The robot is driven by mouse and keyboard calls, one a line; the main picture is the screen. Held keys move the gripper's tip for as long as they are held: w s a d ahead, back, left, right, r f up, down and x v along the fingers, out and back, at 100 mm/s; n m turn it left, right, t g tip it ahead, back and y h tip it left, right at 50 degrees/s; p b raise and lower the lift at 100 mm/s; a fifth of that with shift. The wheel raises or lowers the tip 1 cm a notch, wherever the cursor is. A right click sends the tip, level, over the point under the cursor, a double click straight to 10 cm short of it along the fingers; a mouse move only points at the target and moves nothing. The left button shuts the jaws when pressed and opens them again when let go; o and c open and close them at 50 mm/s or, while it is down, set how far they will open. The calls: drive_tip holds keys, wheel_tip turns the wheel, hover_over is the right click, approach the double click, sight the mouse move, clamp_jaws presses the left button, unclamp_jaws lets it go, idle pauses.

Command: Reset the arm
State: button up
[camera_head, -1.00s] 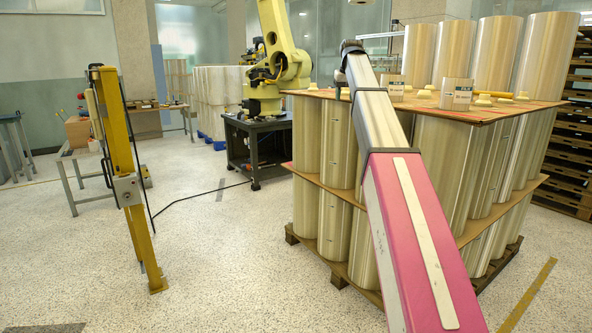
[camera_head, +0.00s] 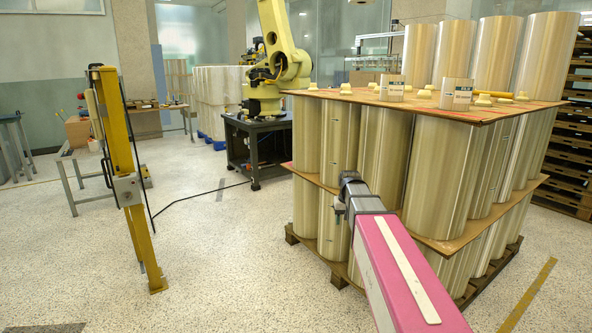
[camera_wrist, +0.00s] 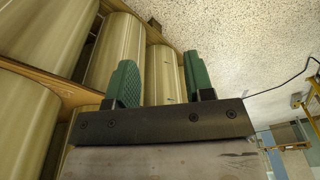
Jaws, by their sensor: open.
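My gripper (camera_wrist: 162,82) shows in the wrist view with its two green fingers spread apart and nothing between them. Large pale rolls (camera_head: 384,152) stand on the pallet in layers.
A yellow post (camera_head: 125,150) stands at left. A yellow robot arm (camera_head: 275,60) stands on a dark table (camera_head: 256,145) behind.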

drive_tip(key=s+f+g, duration=0.1)
drive_tip(key=s+f, duration=1.5)
drive_tip(key=s, duration=0.4)
drive_tip(key=shift+s+f, duration=0.2)
drive_tip(key=shift+f, duration=0.2)
